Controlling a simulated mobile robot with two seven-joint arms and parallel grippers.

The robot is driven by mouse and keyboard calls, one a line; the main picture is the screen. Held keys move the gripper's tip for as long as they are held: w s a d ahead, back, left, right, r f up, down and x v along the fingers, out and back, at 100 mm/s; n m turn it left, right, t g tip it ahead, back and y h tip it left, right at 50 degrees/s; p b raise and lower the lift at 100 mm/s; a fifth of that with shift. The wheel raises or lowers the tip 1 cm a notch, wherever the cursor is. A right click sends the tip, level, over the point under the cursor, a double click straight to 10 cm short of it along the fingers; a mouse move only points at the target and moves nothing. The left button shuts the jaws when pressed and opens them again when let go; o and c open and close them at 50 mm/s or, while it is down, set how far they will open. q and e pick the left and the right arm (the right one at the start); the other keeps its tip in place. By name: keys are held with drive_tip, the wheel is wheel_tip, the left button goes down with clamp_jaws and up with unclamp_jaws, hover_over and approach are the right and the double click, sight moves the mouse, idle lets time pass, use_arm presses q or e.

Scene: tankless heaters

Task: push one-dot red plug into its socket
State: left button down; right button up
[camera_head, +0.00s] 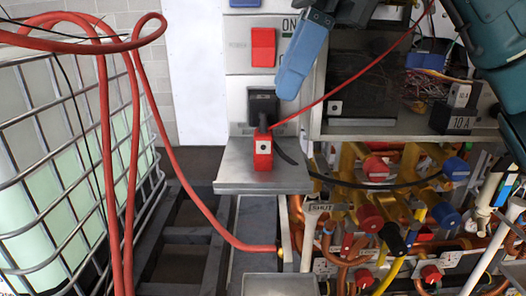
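The red plug (263,150) has one black dot on its white face. It stands on the grey metal ledge (262,177), and a thin red cable runs from it to the upper right. A black block (262,103) is right behind and above it; I cannot tell whether the two are joined. A white square with a dot (335,107) is on the open grey box to the right; I cannot tell if a socket is there. My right gripper (291,82) hangs above and right of the plug, apart from it, its blue fingers pointing down. Its finger gap is not clear. My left gripper is out of view.
A red switch (263,47) is on the panel above. A black 10 A block (455,112) is at right. Pipes and valves (375,205) crowd the lower right. A caged white tank (60,150) and thick red hoses (130,130) are at left.

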sight(265, 131)
drive_tip(key=shift+x, duration=1.6)
drive_tip(key=x, duration=0.5)
drive_tip(key=shift+w+f+p, duration=0.1)
drive_tip(key=shift+p, duration=0.3)
drive_tip(key=shift+c, duration=0.4)
drive_tip(key=c, duration=0.5)
